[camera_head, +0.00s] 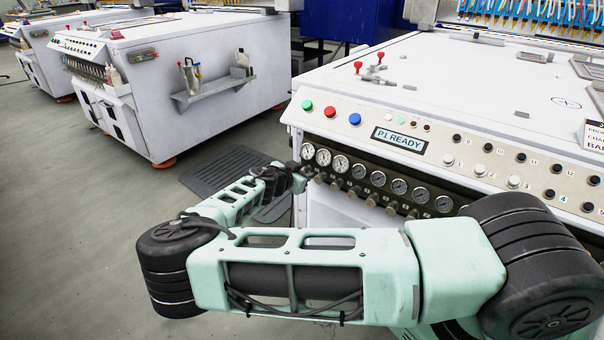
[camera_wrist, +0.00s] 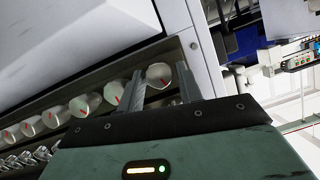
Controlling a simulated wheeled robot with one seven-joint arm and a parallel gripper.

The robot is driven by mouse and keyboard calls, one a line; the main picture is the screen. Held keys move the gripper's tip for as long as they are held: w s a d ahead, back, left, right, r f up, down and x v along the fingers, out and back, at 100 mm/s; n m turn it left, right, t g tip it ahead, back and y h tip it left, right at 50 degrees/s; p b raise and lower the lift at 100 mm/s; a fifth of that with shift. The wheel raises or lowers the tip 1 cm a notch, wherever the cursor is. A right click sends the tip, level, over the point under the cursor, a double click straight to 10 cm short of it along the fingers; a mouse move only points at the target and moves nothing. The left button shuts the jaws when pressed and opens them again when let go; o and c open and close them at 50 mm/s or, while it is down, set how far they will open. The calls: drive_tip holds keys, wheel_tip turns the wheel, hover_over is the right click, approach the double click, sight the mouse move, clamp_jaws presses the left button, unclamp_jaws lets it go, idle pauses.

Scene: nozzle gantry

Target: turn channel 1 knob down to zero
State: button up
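A row of light grey knobs with red pointer marks runs along the dark strip of the machine front. In the wrist view the end knob of the row (camera_wrist: 159,75) shows between my gripper's two fingers (camera_wrist: 158,88), with a gap visible on each side. My gripper is open and I cannot see contact. In the head view my gripper (camera_head: 299,174) is at the left end of the row, below the leftmost gauge (camera_head: 307,151), and its fingers are small and dark there. The channel label and the end knob's exact setting are not readable.
Round gauges line the strip above the knobs. A display (camera_head: 399,140) reads "P1 READY", beside green, red and blue buttons (camera_head: 331,111). The neighbouring knob (camera_wrist: 114,92) is close beside one finger. A second white machine (camera_head: 190,75) stands left, across open floor with a dark mat (camera_head: 222,172).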

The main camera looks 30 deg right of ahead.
drive_tip(key=c, duration=0.7)
drive_tip(key=n+g+h+b, duration=0.2)
drive_tip(key=n, duration=0.4)
drive_tip(key=n+g+h+b, duration=0.2)
drive_tip(key=n, duration=0.3)
drive_tip(key=w+f+n+g+h+b, duration=0.1)
drive_tip(key=n+g+h+b, duration=0.1)
drive_tip(key=n, duration=0.4)
drive_tip(key=shift+a+n+h+b, duration=0.25)
drive_tip(key=shift+n+h+b, duration=0.05)
drive_tip(key=shift+b, duration=0.05)
idle(0.8)
